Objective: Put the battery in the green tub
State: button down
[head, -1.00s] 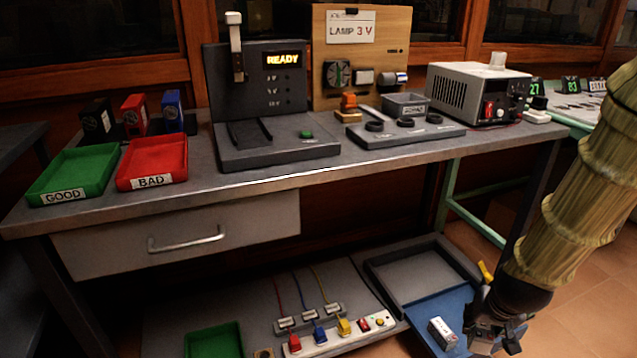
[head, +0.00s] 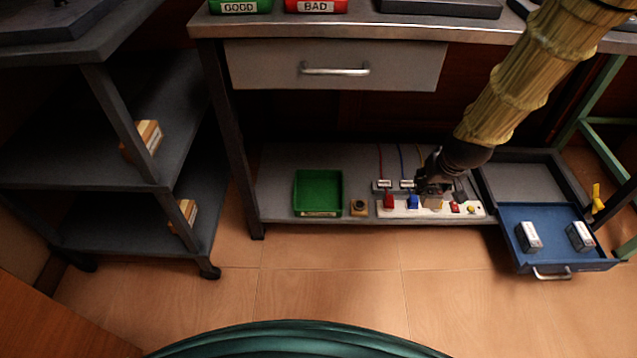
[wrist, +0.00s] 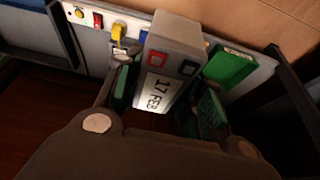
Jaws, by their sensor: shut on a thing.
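In the wrist view the battery sits between the two fingers (wrist: 168,98). In the head view the battery is mostly hidden by the gripper, which is in front of or over the row of coloured switches. The green tub (head: 318,190) stands on the lower shelf, left of my gripper, and looks empty. It also shows in the wrist view (wrist: 230,68), to the right of the battery and apart from it.
A white switch strip (head: 400,211) and a small block with a dark knob (head: 359,207) lie between gripper and tub. Two more batteries (head: 529,237) (head: 580,236) lie in the open blue drawer (head: 555,222). The bench with GOOD tray (head: 240,7) and BAD tray (head: 316,6) overhangs the shelf.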

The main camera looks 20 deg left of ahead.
jog(key=shift+w+a+f+n+g+y+b, duration=0.4)
jog(key=shift+w+a+f+n+b, duration=1.25)
jog(key=shift+a+f, duration=3.05)
jog(key=shift+w+a+f+n+g+y+b, duration=0.4)
jog(key=shift+w+a+f+n+b, duration=1.2)
jog(key=shift+a+f, duration=3.15)
jog(key=shift+w+a+f+n+g+y+b, duration=0.4)
jog(key=shift+w+a+f+n+b, duration=1.7)
jog(key=shift+a, duration=4.7)
jog(key=shift+s+f+m+p, duration=0.2)
jog(key=shift+f+m+p, duration=0.5)
jog(key=shift+f, duration=1.05)
jog(key=shift+f, duration=0.5)
jog(key=c, duration=0.8)
grip_release()
